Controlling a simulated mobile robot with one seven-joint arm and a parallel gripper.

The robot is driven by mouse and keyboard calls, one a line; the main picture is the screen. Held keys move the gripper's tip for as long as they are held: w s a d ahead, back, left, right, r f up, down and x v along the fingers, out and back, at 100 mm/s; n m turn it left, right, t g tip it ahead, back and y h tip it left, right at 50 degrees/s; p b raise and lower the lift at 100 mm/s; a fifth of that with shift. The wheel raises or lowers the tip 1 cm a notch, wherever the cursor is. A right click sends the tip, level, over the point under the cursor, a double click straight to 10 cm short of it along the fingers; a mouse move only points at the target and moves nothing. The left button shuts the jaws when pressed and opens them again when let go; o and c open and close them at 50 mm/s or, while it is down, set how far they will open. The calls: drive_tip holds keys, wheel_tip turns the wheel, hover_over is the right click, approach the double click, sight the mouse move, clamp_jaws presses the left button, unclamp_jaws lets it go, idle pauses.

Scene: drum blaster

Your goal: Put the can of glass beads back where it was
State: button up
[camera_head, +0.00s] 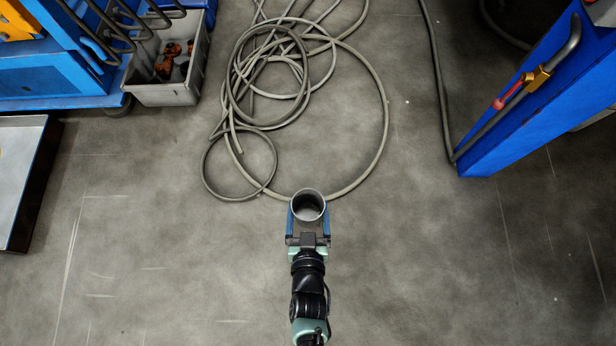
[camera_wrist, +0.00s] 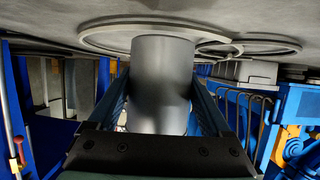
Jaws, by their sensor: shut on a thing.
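A plain grey can (camera_head: 308,213) with an open top is between the two blue fingers of my gripper (camera_head: 308,218). The fingers are shut on its sides. From above I see its round rim and a grey inside; I cannot make out beads. In the wrist view the can (camera_wrist: 162,85) fills the middle, with a finger along each side. The can's height above the floor is hard to tell.
A coiled grey hose (camera_head: 300,85) lies on the floor just beyond the can. A grey bin (camera_head: 165,93) with orange and dark items stands by blue equipment (camera_head: 55,75) at upper left. A blue machine post (camera_head: 520,120) with a pipe is at right. The near floor is clear.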

sight(308, 217)
wheel_tip(308, 217, down, 4)
drive_tip(key=b, duration=0.3)
drive_tip(key=shift+r, duration=0.1)
drive_tip(key=o, duration=1.3)
drive_tip(key=shift+f, duration=0.2)
drive_tip(key=shift+o, duration=0.2)
drive_tip(key=shift+r, duration=0.25)
